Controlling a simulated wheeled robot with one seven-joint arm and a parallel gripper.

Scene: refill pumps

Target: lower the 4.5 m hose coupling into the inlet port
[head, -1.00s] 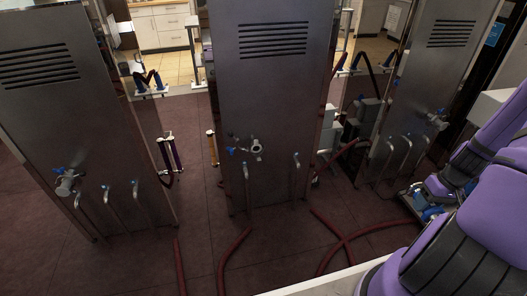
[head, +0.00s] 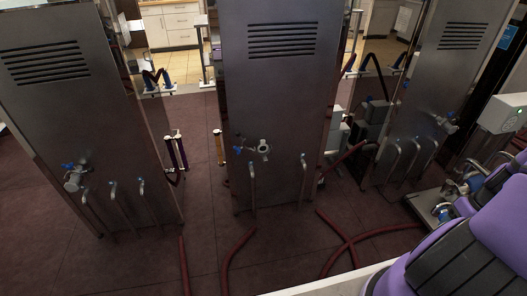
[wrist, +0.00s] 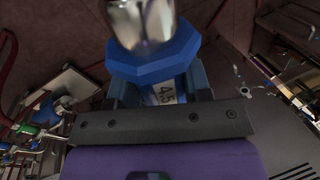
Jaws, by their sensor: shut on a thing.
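In the wrist view, my gripper (wrist: 160,98) is shut on the 4.5 m hose coupling (wrist: 152,62). The metal end points away from my gripper's dark plate. In the head view, the gripper and coupling are not visible; only my purple arm shows at lower right. I cannot tell which fitting is the inlet port; bent metal pipes stand at the foot of each cabinet.
Three tall grey cabinets stand ahead: left (head: 60,80), middle (head: 275,90) and right (head: 435,90). Dark red hoses (head: 240,245) lie on the floor. A low platform (head: 430,208) with blue-tipped fittings and a pale box (head: 503,113) are at right. Floor at lower left is clear.

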